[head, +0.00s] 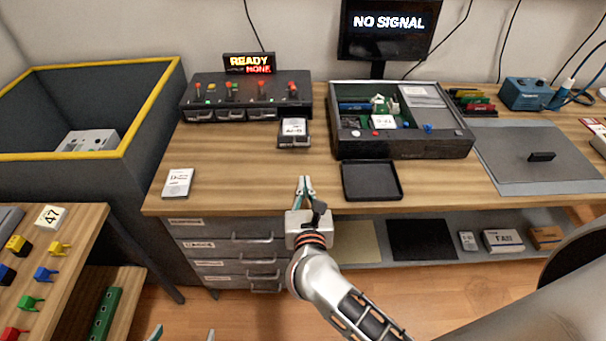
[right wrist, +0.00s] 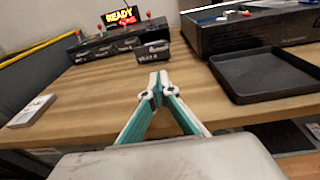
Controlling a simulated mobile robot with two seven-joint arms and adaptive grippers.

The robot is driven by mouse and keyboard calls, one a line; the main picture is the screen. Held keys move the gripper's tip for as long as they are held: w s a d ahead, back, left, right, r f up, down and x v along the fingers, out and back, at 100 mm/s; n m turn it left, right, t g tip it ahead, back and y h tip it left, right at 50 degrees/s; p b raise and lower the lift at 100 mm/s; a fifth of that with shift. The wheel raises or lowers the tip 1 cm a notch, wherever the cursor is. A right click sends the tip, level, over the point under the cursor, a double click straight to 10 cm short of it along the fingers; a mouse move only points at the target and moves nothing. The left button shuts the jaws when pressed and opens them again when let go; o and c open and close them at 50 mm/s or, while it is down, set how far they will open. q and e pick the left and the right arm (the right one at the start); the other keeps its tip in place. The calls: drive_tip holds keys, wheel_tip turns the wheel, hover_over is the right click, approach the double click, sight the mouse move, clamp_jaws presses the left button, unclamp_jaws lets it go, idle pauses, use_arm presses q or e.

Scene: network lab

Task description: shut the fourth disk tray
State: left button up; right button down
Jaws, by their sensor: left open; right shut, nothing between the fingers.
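The disk unit (head: 245,92) is a dark box with red-topped levers at the back of the bench, also in the right wrist view (right wrist: 100,47). Its fourth disk tray (head: 294,134), at the right end, sticks out toward me with a white-labelled disk on it; it also shows in the right wrist view (right wrist: 152,54). The other trays sit flush. My right gripper (head: 305,180) is shut and empty, in front of the fourth tray and apart from it; its fingers (right wrist: 158,80) point toward it. My left gripper (head: 183,335) is open and empty at the bottom edge, mostly out of view.
An open equipment case (head: 400,146) stands right of the tray, with an empty black tray (head: 371,181) before it. A white card (head: 178,183) lies at left. A sign (head: 249,63) reads READY. The bench between my right gripper and the fourth tray is clear.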

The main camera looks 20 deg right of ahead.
drive_tip(key=x, duration=0.7)
drive_tip(key=r+x, duration=0.1)
drive_tip(key=x, duration=0.2)
drive_tip(key=shift+w+d, duration=0.2)
drive_tip(key=shift+w, duration=0.25)
drive_tip(key=shift+p+x, duration=0.3)
drive_tip(key=shift+x, duration=0.5)
drive_tip(key=b, duration=0.4)
approach(301, 126)
drive_tip(key=x, duration=0.5)
drive_tip(key=shift+r, duration=0.35)
drive_tip(key=x, duration=0.3)
drive_tip(key=b+x, duration=0.1)
drive_tip(key=shift+w+d+r, duration=0.15)
drive_tip(key=shift+w+r, duration=0.05)
drive_tip(key=shift+r, duration=0.15)
drive_tip(key=shift+w+d+r, duration=0.1)
drive_tip(key=shift+w+r, duration=0.1)
drive_tip(key=shift+w, duration=0.2)
drive_tip(key=shift+r, duration=0.1)
drive_tip(key=shift+s, duration=0.1)
